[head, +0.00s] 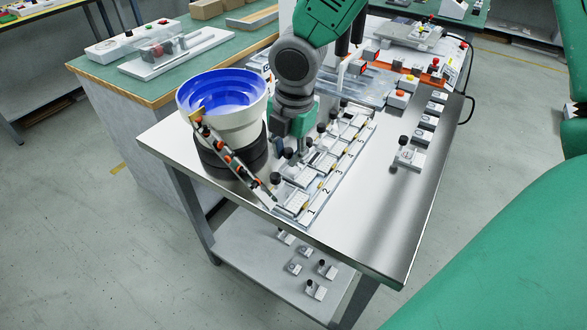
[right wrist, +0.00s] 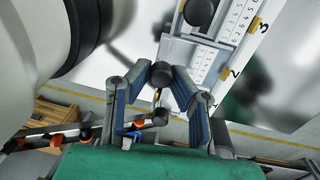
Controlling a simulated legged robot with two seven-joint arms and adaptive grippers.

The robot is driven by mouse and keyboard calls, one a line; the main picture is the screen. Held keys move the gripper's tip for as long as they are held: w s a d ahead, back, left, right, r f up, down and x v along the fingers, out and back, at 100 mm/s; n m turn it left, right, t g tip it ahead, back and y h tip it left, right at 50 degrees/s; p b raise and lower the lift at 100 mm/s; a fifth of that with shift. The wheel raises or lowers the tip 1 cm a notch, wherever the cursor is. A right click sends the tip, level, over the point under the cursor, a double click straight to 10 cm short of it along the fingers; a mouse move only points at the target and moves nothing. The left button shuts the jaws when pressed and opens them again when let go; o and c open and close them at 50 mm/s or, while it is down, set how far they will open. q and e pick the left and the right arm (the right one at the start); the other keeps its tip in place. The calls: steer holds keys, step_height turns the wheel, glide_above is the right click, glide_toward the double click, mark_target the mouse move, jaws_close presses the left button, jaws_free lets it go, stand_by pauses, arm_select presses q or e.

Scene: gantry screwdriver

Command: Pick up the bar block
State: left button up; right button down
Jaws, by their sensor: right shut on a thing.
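I take this knob to be the top of the bar block; the block's body is mostly hidden by the fingers and the view from above. The numbers 2 and 3 show on the strip right of the fingers. In the head view, the held part cannot be told apart from nearby knobs.
A white bowl feeder with blue inside (head: 222,100) stands close left of the gripper. Its sloping track (head: 232,160) runs down beside the slots. Small knobbed blocks (head: 409,156) line the right side. The table's front right is bare.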

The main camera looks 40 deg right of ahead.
mark_target(292, 169)
steer(key=shift+s+a+f, duration=0.1)
steer(key=shift+f, duration=0.05)
steer(key=shift+r, duration=0.2)
step_height(292, 169, up, 10)
steer(key=p, duration=0.4)
steer(key=shift+f, duration=0.25)
steer(key=shift+g+h, duration=0.3)
steer(key=shift+g, duration=0.2)
steer(key=f, duration=0.2)
steer(key=f+p, duration=0.1)
steer(key=f, duration=0.2)
steer(key=s+f+p, duration=0.1)
steer(key=f, duration=0.2)
steer(key=shift+d+f, duration=0.1)
steer(key=shift+d, duration=0.1)
steer(key=shift+f+p, duration=0.35)
steer(key=shift+p, duration=0.05)
steer(key=shift+r, duration=0.1)
